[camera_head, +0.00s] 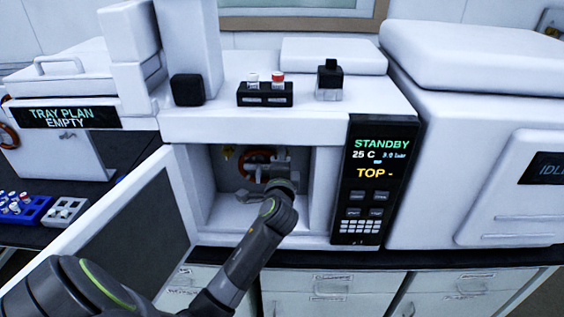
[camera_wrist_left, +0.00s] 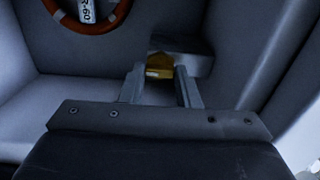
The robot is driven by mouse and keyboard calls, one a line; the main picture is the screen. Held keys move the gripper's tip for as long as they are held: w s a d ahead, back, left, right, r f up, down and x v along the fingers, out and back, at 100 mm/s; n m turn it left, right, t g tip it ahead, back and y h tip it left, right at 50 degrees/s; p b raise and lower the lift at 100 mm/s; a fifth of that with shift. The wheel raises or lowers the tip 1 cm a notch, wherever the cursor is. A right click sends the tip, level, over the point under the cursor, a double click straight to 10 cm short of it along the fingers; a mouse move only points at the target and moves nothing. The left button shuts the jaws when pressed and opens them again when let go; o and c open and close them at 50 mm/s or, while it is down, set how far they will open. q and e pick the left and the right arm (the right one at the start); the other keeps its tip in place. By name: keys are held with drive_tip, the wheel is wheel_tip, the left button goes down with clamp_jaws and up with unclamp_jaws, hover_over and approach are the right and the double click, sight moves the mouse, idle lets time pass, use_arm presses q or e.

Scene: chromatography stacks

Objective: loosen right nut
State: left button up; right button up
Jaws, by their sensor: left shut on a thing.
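My left gripper (camera_head: 272,168) reaches into the open oven compartment (camera_head: 215,205). In the left wrist view its two fingers (camera_wrist_left: 160,82) stand either side of a brass-coloured nut (camera_wrist_left: 159,66), to the right of the coil, and are shut on it. The nut sits on a pale block at the back wall. In the head view my wrist and fingers hide this nut. An orange-brown coil (camera_head: 246,163) hangs on the back wall; it also shows in the left wrist view (camera_wrist_left: 73,27) with a white label reading R-60. My right gripper is out of view.
The oven door (camera_head: 130,225) stands open to the left. The control panel (camera_head: 374,180) right of the opening reads STANDBY, 25 C and TOP. A black vial rack (camera_head: 265,99) stands on top. The compartment walls are close around my arm.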

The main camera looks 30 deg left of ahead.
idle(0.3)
use_arm(q)
drive_tip(key=o, duration=1)
